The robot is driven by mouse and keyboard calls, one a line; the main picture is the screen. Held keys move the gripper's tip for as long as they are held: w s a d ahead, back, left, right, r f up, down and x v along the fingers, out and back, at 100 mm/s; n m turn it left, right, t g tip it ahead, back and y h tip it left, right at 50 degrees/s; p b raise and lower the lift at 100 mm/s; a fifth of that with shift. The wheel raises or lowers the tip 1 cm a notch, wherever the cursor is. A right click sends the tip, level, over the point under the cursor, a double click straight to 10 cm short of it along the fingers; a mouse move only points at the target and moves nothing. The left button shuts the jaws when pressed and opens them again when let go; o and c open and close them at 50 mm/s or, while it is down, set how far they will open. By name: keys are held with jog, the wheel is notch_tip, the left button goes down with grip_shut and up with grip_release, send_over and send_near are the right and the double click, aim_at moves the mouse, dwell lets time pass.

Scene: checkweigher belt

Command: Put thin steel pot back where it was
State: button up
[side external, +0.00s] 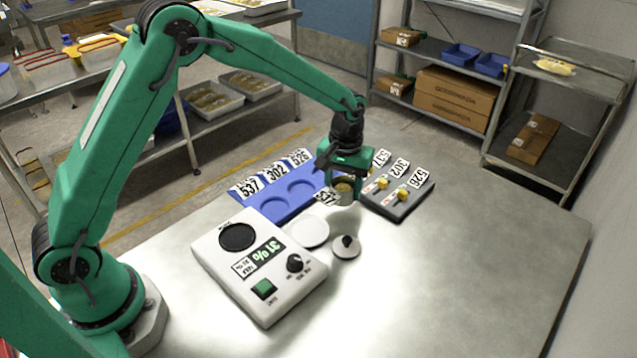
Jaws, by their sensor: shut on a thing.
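My gripper (347,180) is shut on a small steel pot (344,196) with yellowish contents showing at its top. The pot is upright, and a label beside it seems to read 537. I hold it near the right end of the blue tray (247,191); whether it is clear of the surface below is hard to tell. The tray has round recesses under cards 537, 302 and 526. The recesses by 537 and 302 look empty; the one by 526 is partly hidden by my gripper.
A white instrument (262,297) with a black round pad and a display stands left of centre. A white disc (307,231) and a black-knobbed lid (345,248) lie near it. A grey block (404,207) with yellow-topped pieces and number cards is right of my gripper. The table's right side is clear.

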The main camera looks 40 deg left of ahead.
aim_at(342, 200)
jog(key=shift+f, duration=2)
jog(key=shift+f, duration=0.2)
jog(key=o, duration=1.1)
jog(key=shift+o, duration=0.2)
jog(key=shift+r, duration=0.1)
notch_tip(342, 200, up, 11)
jog(key=shift+r, duration=0.6)
jog(key=shift+a+r, duration=0.1)
